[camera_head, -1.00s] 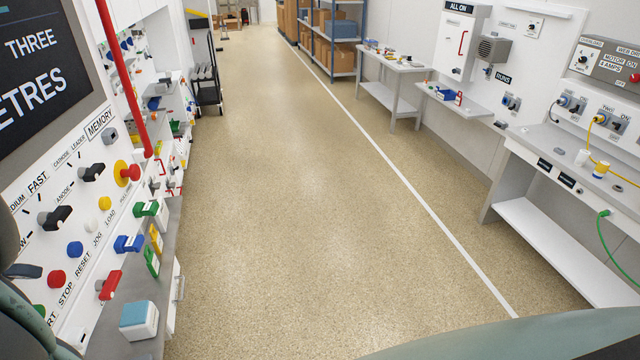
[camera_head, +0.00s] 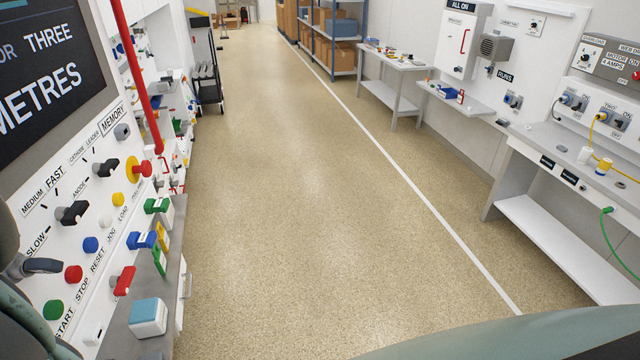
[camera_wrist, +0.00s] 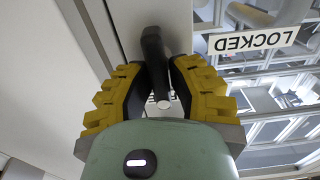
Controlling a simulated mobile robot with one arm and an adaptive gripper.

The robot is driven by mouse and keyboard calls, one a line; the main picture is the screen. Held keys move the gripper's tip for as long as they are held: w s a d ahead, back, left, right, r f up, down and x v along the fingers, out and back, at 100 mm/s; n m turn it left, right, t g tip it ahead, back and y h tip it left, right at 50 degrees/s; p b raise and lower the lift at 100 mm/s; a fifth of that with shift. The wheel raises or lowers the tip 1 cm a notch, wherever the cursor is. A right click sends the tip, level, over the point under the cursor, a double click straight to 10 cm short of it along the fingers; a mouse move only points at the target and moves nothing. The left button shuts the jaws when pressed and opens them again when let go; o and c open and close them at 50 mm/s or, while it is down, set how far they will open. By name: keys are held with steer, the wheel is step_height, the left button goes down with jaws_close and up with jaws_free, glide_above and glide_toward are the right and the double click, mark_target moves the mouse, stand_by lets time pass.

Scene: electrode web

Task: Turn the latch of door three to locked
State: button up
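In the wrist view my gripper (camera_wrist: 158,66) has yellow ribbed fingers with black inner pads. The fingertips sit on either side of a dark latch handle (camera_wrist: 153,45) and appear to touch it from both sides. The handle runs down between the fingers; its lower part is partly hidden. The latch is by the edge of a light panel. A white label reading LOCKED (camera_wrist: 252,40) is to the right of the handle, apart from it, against a glass pane. My gripper and the latch do not show in the head view.
In the head view a control panel (camera_head: 45,222) with knobs and buttons stands close on the left, above a grey ledge (camera_head: 120,325) holding a blue-and-white box (camera_head: 148,317). The floor (camera_head: 270,200) is clear in the middle. White benches (camera_head: 520,215) line the right wall.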

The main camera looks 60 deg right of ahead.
jaws_close()
steer(key=shift+n, duration=0.3)
steer(key=n+b, duration=0.3)
steer(key=n, duration=0.1)
steer(key=shift+s+a+f, duration=0.15)
steer(key=shift+s+f, duration=0.05)
steer(key=shift+f, duration=0.1)
steer(key=n+b, duration=0.2)
steer(key=n, duration=0.2)
steer(key=shift+s+a+f+n+b, duration=0.1)
steer(key=shift+n+b, duration=1.3)
steer(key=shift+n, duration=0.95)
steer(key=shift+f+n+b, duration=0.1)
steer(key=shift+n+b, duration=1.25)
steer(key=shift+n, duration=1)
